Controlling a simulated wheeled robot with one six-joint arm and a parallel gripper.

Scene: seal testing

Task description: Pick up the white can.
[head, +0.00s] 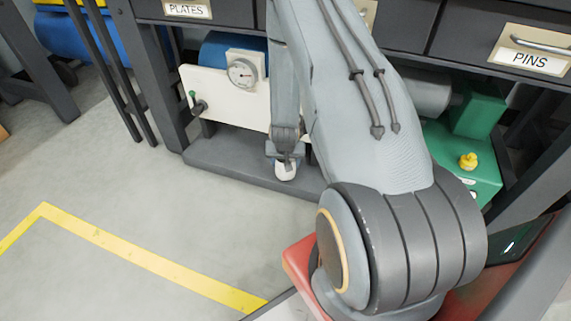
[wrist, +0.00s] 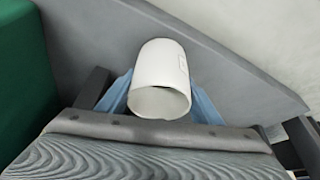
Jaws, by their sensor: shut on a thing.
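The white can (wrist: 160,72) is between the fingers of my gripper (wrist: 160,105) in the wrist view, with bluish finger pads on both sides of it. My gripper is shut on it. In the head view the can (head: 286,171) shows just below my gripper (head: 285,160), in front of the grey base ledge under the bench. Most of the can is hidden there by the gripper. I cannot tell whether it touches the ledge or hangs above it.
A cream panel with a gauge (head: 242,72) stands on the grey ledge (head: 225,165). A green machine (head: 455,155) with a yellow knob is at right. Drawers labelled PLATES and PINS (head: 530,50) are above. Open floor with a yellow line (head: 150,262) lies at left.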

